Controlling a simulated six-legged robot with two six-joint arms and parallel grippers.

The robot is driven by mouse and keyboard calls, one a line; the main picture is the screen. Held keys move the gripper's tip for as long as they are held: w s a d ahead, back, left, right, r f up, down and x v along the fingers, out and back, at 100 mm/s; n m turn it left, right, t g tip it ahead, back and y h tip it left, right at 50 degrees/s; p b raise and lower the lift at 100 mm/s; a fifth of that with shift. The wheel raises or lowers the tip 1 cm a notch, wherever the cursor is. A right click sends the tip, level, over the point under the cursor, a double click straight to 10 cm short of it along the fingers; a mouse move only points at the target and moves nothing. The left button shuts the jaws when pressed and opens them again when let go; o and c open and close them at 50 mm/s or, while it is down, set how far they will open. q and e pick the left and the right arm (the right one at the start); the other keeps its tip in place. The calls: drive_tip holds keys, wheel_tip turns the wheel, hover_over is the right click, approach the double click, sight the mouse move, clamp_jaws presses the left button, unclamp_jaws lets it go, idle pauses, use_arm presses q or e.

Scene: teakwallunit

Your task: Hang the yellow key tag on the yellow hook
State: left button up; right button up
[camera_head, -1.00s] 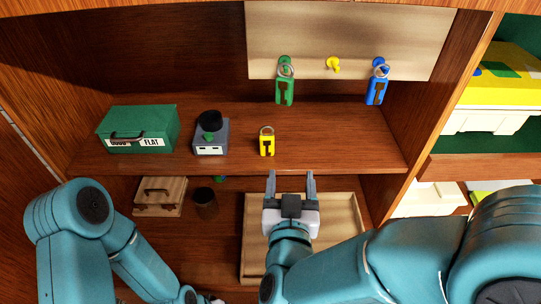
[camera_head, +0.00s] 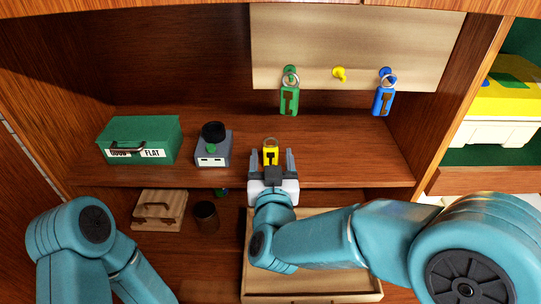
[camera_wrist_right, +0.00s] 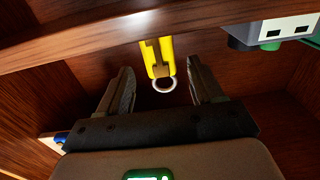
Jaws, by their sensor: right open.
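The yellow key tag (camera_head: 270,156) with its metal ring stands on the middle shelf. It also shows in the right wrist view (camera_wrist_right: 151,60), its ring (camera_wrist_right: 164,86) between the fingers. My right gripper (camera_head: 272,154) is open, one finger on each side of the tag in the head view; contact is not visible. It also shows open in the right wrist view (camera_wrist_right: 161,72). The yellow hook (camera_head: 339,73) is bare on the pale board, between a hanging green tag (camera_head: 290,101) and a hanging blue tag (camera_head: 382,101). My left gripper is out of view.
A grey device with a black knob (camera_head: 213,147) and a green box (camera_head: 138,139) stand left on the shelf. Below are a wooden tray (camera_head: 310,291), a brown cup (camera_head: 206,217) and a wooden crate (camera_head: 159,211). A partition (camera_head: 445,105) bounds the right side.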

sight(271, 154)
drive_tip(key=w, duration=0.4)
drive_tip(key=shift+w+a+f, duration=0.1)
drive_tip(key=shift+w+a, duration=0.05)
drive_tip(key=shift+w, duration=0.15)
drive_tip(key=c, duration=1)
drive_tip(key=shift+c, duration=0.2)
